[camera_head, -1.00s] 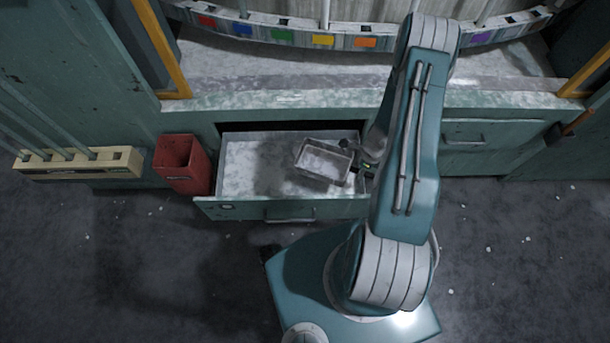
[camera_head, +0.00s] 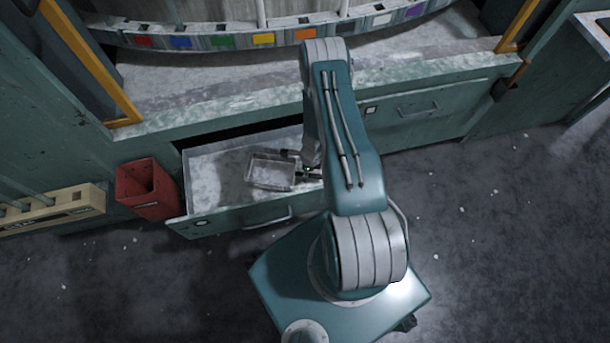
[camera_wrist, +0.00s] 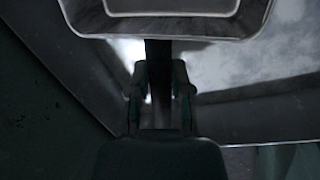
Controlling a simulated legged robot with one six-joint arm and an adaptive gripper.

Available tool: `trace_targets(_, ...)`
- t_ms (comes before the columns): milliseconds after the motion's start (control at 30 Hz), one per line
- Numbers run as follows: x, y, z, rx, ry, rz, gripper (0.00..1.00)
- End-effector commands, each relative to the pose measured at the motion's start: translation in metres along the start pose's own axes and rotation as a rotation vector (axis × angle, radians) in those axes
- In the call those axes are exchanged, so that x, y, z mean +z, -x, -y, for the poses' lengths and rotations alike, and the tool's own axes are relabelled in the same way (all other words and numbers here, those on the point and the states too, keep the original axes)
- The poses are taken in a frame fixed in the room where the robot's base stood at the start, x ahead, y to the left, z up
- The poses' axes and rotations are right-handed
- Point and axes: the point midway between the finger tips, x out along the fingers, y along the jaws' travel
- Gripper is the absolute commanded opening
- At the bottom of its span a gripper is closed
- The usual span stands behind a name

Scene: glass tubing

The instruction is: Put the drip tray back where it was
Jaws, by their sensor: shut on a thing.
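The drip tray (camera_head: 271,173) is a small grey rectangular tray with a raised rim. In the head view it shows over the right half of the open drawer (camera_head: 207,170). I cannot tell whether it touches the drawer floor. My gripper (camera_head: 303,171) is shut on the tray's right side, partly hidden by my arm. In the wrist view the tray's near rim (camera_wrist: 165,28) crosses the top of the picture. My gripper's fingers (camera_wrist: 160,85) meet it there, but the contact is dark. The drawer's wall (camera_wrist: 265,108) lies below and beyond it.
A red bin (camera_head: 147,190) stands left of the drawer. A beige rack (camera_head: 55,212) with tubes is further left. Above the drawer runs a counter ledge (camera_head: 215,108) with a row of coloured labels. A closed drawer (camera_head: 415,112) is at right. The floor at right is open.

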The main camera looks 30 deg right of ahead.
Motion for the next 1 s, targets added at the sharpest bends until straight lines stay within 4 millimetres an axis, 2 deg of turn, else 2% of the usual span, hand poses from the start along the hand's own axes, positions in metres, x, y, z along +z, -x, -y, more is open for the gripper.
trace_targets(133, -0.0018, -0.013, 0.0034, -0.001, 0.0, 0.001, 0.0)
trace_targets(433, -0.0019, -0.0142, 0.004, -0.001, 0.0, 0.001, 0.0)
trace_targets(467, -0.0021, -0.0144, 0.0037, -0.001, -0.001, 0.001, 0.4)
trace_targets(500, -0.0021, -0.0144, 0.0037, -0.001, 0.0, 0.001, 0.58)
trace_targets(533, -0.0021, -0.0144, 0.0036, -0.001, -0.001, 0.001, 0.61)
trace_targets(867, -0.002, -0.0142, 0.0035, -0.001, 0.0, 0.0, 0.61)
trace_targets(1000, -0.0019, -0.0061, 0.0037, -0.001, -0.001, 0.001, 0.61)
